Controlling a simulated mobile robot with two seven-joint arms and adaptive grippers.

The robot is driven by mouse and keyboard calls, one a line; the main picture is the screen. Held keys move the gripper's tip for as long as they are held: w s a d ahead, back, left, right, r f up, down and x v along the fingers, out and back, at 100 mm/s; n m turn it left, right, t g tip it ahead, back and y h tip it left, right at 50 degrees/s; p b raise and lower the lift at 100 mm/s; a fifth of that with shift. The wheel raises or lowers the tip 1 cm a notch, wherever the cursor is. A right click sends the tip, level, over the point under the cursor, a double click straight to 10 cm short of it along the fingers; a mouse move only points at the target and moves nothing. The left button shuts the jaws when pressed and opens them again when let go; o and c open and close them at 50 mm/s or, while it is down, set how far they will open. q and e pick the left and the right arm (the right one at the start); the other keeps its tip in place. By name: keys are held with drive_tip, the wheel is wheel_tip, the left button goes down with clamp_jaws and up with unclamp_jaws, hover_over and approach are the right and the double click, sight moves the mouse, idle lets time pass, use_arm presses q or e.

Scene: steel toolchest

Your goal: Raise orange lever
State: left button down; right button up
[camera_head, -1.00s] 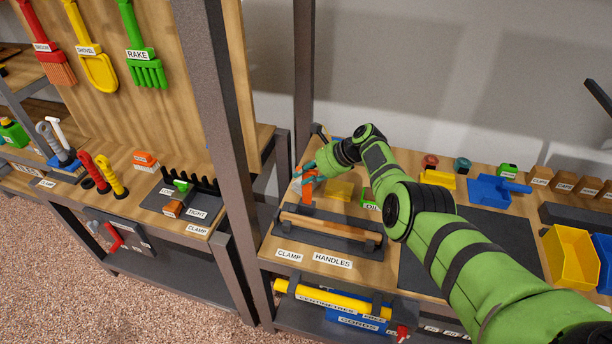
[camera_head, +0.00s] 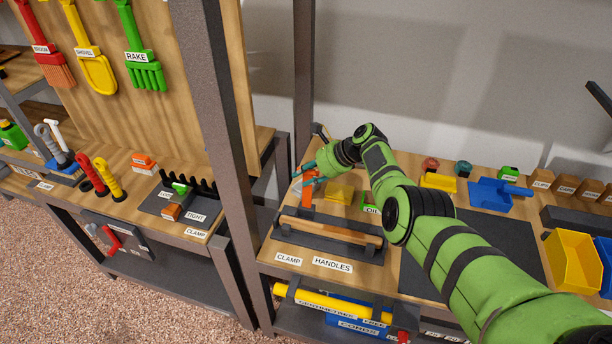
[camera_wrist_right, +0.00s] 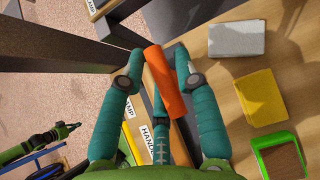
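The orange lever (camera_head: 307,192) stands upright near the back left of the right-hand bench. The fingers are apart, one on each side of the handle, with a visible gap on the right side. My right gripper (camera_head: 308,174) is at the lever's upper part in the head view. A green arm, seemingly my left, shows at the lower left of the wrist view; its gripper (camera_wrist_right: 70,129) is too small to read.
A dark metal post (camera_head: 217,110) stands left of the lever. A yellow block (camera_head: 339,191) and a green-framed item (camera_wrist_right: 279,158) sit to the right. The wall is behind.

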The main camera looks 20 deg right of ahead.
drive_tip(key=shift+d, duration=0.2)
drive_tip(key=shift+s+d+r, duration=0.2)
drive_tip(key=shift+d+r, duration=0.3)
drive_tip(key=v, duration=1)
drive_tip(key=shift+s+r, duration=0.2)
drive_tip(key=shift+s, duration=0.05)
drive_tip(key=shift+a, duration=0.1)
